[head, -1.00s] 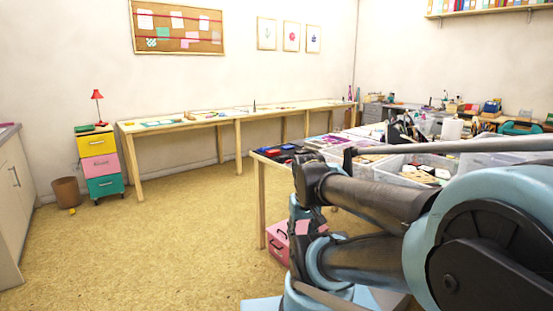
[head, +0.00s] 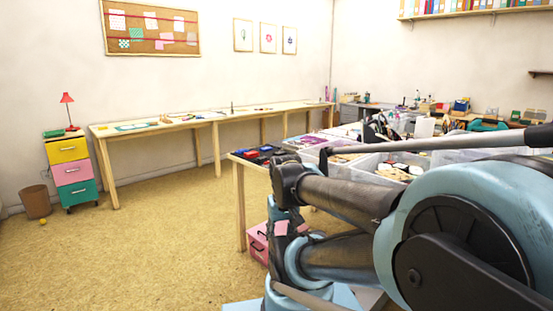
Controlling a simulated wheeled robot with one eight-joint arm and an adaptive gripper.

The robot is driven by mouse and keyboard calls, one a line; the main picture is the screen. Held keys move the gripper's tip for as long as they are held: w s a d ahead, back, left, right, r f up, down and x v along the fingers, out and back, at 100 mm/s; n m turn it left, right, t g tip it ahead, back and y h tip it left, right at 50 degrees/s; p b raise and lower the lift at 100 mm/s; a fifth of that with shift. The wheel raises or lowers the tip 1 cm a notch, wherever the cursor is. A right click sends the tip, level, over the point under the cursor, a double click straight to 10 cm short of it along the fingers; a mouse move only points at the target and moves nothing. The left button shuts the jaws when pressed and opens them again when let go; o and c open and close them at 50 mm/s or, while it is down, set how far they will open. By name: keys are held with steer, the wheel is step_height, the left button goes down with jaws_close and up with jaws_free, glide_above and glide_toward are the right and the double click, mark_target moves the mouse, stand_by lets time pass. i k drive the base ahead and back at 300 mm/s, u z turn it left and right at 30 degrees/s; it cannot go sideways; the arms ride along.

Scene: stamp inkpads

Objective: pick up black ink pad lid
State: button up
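Several small flat dark, red and blue pieces, which look like ink pads (head: 262,153), lie at the near left corner of the wooden worktable. They are too small for me to tell which one is the black ink pad lid. My arm crosses the right half of the head view, in front of the table. I cannot make out my gripper in this view.
Clear bins (head: 355,166) with wooden pieces stand on the worktable behind my arm. A pink box (head: 258,243) is under the table. A long bench (head: 215,114) runs along the back wall, and a drawer unit (head: 72,172) stands at left.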

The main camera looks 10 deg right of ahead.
mark_target(263, 159)
steer(key=z, duration=0.1)
steer(key=k, duration=0.4)
steer(key=u, duration=1)
steer(key=i, duration=2.15)
steer(key=z, duration=0.7)
steer(key=i, duration=0.75)
steer(key=z, duration=0.55)
